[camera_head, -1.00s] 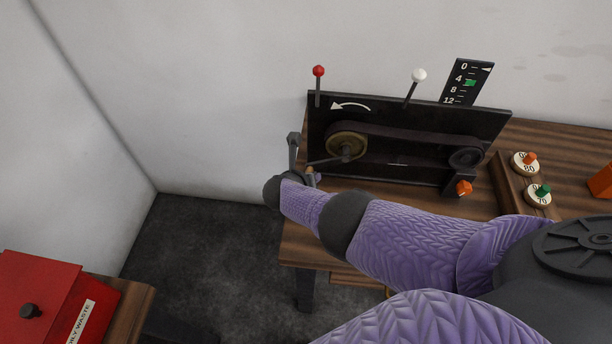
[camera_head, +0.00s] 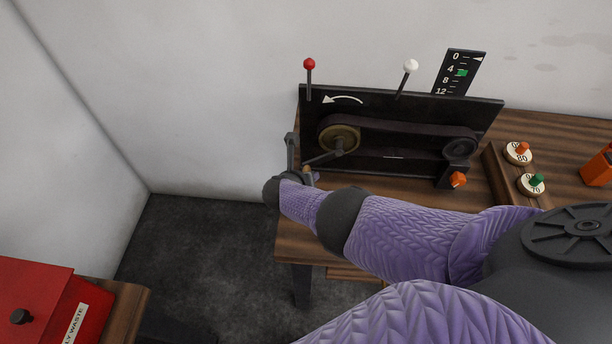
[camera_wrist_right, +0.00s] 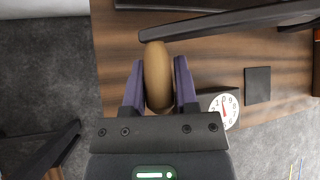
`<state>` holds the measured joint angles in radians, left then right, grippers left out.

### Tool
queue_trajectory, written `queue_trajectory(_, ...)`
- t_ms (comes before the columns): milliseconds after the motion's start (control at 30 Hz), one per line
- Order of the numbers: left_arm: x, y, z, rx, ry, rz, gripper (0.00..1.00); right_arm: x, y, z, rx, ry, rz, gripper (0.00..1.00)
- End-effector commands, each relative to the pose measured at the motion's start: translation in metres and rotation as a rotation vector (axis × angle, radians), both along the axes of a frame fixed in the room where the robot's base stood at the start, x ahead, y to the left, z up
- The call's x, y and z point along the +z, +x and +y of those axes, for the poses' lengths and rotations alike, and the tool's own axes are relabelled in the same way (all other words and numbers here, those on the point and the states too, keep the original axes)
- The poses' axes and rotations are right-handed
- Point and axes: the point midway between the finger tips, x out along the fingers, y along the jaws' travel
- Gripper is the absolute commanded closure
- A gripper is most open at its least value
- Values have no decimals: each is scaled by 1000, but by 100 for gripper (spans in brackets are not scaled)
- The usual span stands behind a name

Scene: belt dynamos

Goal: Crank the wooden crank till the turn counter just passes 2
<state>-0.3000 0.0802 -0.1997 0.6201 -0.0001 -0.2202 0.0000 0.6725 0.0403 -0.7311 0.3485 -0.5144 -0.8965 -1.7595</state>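The wooden crank handle (camera_wrist_right: 157,78) is upright between the two purple fingers of my right gripper (camera_wrist_right: 159,85) in the right wrist view. The fingers press against both its sides. In the head view the crank arm (camera_head: 322,158) runs from the brass pulley (camera_head: 340,138) down-left to my right gripper (camera_head: 301,176), which mostly hides the handle. The turn counter (camera_wrist_right: 224,110) is a white dial right of the gripper in the wrist view. Its red needle points nearly up, close to 0 and 1; the exact reading is too small to tell. My left gripper is not in view.
The black dynamo panel (camera_head: 400,112) bears a counter-clockwise arrow, a red-knobbed lever (camera_head: 309,65) and a white-knobbed lever (camera_head: 410,67). A scale (camera_head: 459,72) has a green marker near 4. Two knobbed dials (camera_head: 517,152) sit right. A red waste bin (camera_head: 35,300) stands lower left.

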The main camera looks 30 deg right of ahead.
Motion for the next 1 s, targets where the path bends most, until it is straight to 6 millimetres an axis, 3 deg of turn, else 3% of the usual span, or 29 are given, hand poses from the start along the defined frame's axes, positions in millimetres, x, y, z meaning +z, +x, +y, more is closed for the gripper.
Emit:
queue_trajectory(33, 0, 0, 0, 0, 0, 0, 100, 0, -1, -1, -2, -2, 1, 52)
queue_trajectory(133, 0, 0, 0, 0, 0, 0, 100, 0, 0, -1, -1, -1, 0, 31)
queue_trajectory(167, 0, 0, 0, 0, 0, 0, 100, 0, 0, -1, -1, -1, 0, 30)
queue_trajectory(433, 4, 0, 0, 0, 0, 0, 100, 4, -1, 2, 2, 0, 0, 30)
queue_trajectory(733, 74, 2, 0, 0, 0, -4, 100, 55, -30, 41, 3, 1, 1, 30)
queue_trajectory(833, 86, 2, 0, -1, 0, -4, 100, 65, -38, 52, 0, 0, 1, 30)
queue_trajectory(1000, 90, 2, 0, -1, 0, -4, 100, 67, -44, 59, -1, -2, 1, 30)
